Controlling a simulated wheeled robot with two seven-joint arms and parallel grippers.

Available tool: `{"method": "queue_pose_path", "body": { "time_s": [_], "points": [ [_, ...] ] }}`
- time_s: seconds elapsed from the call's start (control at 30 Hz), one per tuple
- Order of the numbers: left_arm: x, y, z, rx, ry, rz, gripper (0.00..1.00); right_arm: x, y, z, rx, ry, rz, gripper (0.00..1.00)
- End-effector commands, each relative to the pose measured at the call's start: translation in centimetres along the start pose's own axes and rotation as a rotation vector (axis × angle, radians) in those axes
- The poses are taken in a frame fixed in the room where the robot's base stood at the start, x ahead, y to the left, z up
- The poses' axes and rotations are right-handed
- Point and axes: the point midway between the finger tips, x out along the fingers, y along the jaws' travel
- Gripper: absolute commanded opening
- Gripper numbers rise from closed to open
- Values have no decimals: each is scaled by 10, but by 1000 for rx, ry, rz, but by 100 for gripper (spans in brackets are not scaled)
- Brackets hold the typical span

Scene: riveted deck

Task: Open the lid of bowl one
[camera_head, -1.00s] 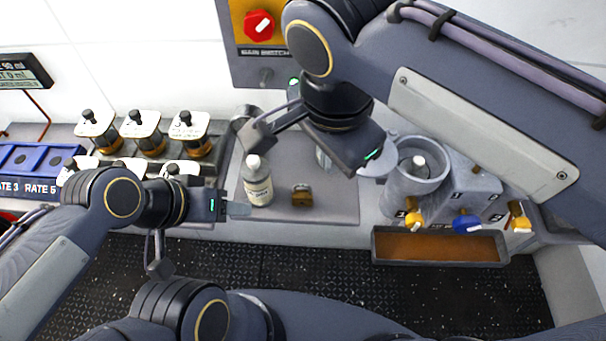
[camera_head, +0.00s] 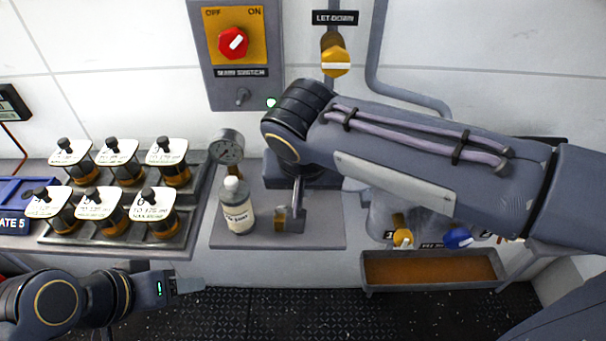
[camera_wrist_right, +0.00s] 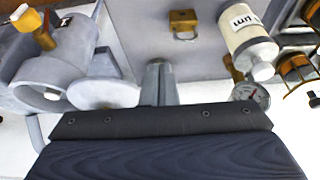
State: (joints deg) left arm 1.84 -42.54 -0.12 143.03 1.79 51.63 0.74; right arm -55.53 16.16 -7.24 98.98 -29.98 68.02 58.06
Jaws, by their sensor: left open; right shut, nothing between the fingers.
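Several lidded glass bowls with amber contents and black knobs stand in two rows on a grey rack (camera_head: 120,245) at left in the head view. Their white lids carry labels; I cannot clearly read which is number one, though the back-left bowl (camera_head: 72,155) is among them, its lid on. My left gripper (camera_head: 190,285) is open and empty, in front of and below the rack, apart from the bowls. My right gripper (camera_wrist_right: 158,70) is shut and empty in the right wrist view.
A white bottle (camera_head: 238,210), a brass padlock (camera_head: 280,218) and a gauge (camera_head: 228,147) are right of the rack. A brown-bottomed trough (camera_head: 430,268) lies at right. A red switch (camera_head: 233,41) is on the wall. A grey pot (camera_wrist_right: 70,60) shows in the wrist view.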

Motion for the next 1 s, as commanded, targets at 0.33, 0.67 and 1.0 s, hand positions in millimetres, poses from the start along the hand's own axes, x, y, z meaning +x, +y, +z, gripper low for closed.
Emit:
{"method": "queue_pose_path", "body": {
  "time_s": [0.33,0.67,1.0],
  "points": [
    [-7,3,-4,0,0,0,54,11,0,-36,1,1,0,0],
    [-7,3,-4,0,0,0,54,12,0,-37,2,1,-1,0],
    [-21,10,-11,0,0,0,54,22,-16,-69,209,-1,84,0]
  ]
}}
